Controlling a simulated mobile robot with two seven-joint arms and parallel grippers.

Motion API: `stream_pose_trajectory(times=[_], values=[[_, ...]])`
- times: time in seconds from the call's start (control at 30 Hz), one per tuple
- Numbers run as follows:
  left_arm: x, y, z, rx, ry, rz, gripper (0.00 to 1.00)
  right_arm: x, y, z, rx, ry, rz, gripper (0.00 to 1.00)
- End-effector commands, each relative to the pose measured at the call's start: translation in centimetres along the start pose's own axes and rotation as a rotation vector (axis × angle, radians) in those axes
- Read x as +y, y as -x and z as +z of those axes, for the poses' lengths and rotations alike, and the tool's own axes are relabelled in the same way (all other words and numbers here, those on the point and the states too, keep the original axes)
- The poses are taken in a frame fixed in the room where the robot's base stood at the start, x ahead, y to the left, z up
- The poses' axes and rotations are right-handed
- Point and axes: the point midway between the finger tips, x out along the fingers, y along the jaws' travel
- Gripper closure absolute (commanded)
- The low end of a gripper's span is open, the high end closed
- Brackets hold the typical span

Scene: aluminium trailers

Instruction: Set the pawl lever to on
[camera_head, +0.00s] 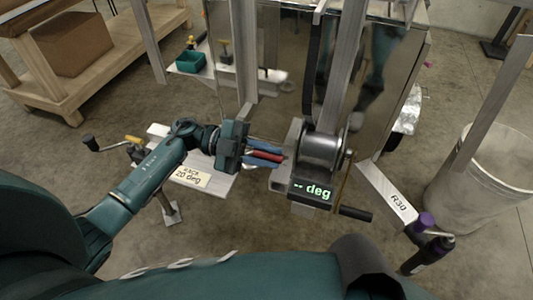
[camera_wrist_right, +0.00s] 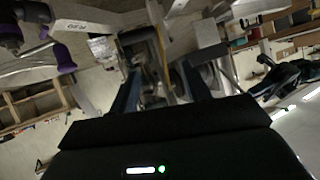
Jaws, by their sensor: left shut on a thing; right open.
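The winch (camera_head: 322,150) is mounted on an upright metal post, with a grey drum and a black display box (camera_head: 312,190) reading "-- deg" in green. My left gripper (camera_head: 268,155) reaches in from the left and is shut on a red lever (camera_head: 264,156), its blue fingers above and below it. The lever is at the left side of the winch; its far end is hard to make out, and I cannot tell its setting. My right gripper (camera_wrist_right: 160,88) shows in the right wrist view, open, its fingers apart in front of the winch parts.
A black-handled crank (camera_head: 355,213) sticks out at the winch's lower right. A plate marked "RACK 20 deg" (camera_head: 190,176) lies under my left arm. A beam marked R30 (camera_head: 395,200) and a purple-knobbed jack (camera_head: 428,222) stand right, near a whitish bin (camera_head: 485,175).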

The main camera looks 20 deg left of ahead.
Motion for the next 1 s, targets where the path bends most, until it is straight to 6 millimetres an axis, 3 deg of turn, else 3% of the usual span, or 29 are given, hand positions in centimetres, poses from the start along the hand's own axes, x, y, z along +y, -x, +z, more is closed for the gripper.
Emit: stream_pose_trajectory(times=[0.43, 1.0], values=[[-3.5, 0.1, 0.5, -0.005, 0.296, 0.001, 1.0, 0.0, 1.4, -1.5, -0.032, 0.06, 0.016, 0.52], [-7.4, 0.1, 4.1, -0.003, 0.806, -0.002, 1.0, 0.0, 1.3, -1.3, -0.041, 0.087, 0.015, 0.52]])
